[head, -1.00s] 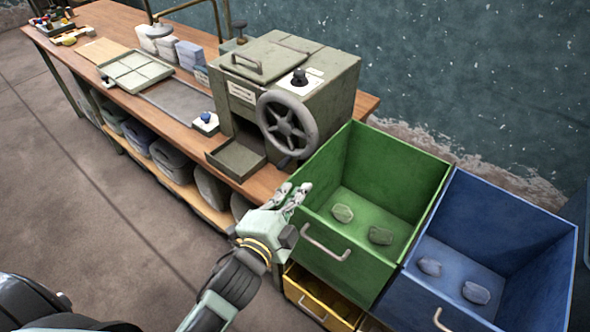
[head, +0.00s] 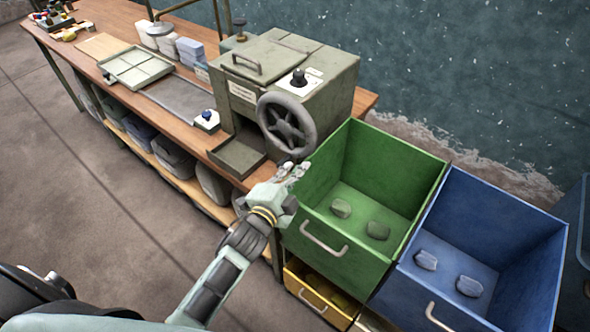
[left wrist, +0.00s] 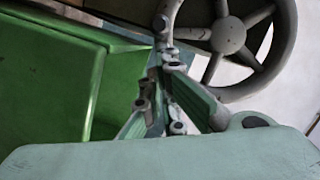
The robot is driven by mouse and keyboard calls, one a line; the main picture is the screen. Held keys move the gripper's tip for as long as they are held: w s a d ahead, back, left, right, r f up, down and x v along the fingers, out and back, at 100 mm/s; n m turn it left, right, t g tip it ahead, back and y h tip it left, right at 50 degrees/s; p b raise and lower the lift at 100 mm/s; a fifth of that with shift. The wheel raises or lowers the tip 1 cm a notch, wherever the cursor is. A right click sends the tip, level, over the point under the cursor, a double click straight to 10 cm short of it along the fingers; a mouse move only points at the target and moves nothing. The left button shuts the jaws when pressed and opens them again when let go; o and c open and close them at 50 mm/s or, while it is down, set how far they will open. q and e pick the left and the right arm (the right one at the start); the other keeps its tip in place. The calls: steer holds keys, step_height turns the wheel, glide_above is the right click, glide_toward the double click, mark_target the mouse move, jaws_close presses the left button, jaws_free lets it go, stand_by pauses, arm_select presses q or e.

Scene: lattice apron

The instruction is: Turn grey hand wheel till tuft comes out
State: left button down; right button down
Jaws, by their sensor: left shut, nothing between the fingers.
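The grey hand wheel (head: 287,125) is a spoked wheel on the front side of the grey-green machine (head: 310,70). It also shows at the top right of the left wrist view (left wrist: 230,36). My left gripper (head: 296,168) is shut and empty, just below the wheel and beside the green bin's near left corner; I cannot tell whether it touches the wheel rim. An open tray (head: 237,158) sits at the machine's foot on the left and looks empty. I see no tuft. My right gripper is not in view.
A green bin (head: 330,243) and a blue bin (head: 505,235) stand right of the bench, each with grey lumps inside. A yellow drawer (head: 312,294) is below the green bin.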

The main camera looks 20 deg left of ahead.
arm_select(q)
steer(key=a+f+m+b, duration=0.1)
steer(key=b, duration=0.1)
steer(key=a+f+m+b, duration=0.1)
steer(key=b, duration=0.1)
steer(key=shift+w+m+t, duration=0.35)
steer(key=shift+m+t, duration=0.05)
steer(key=shift+r, duration=0.1)
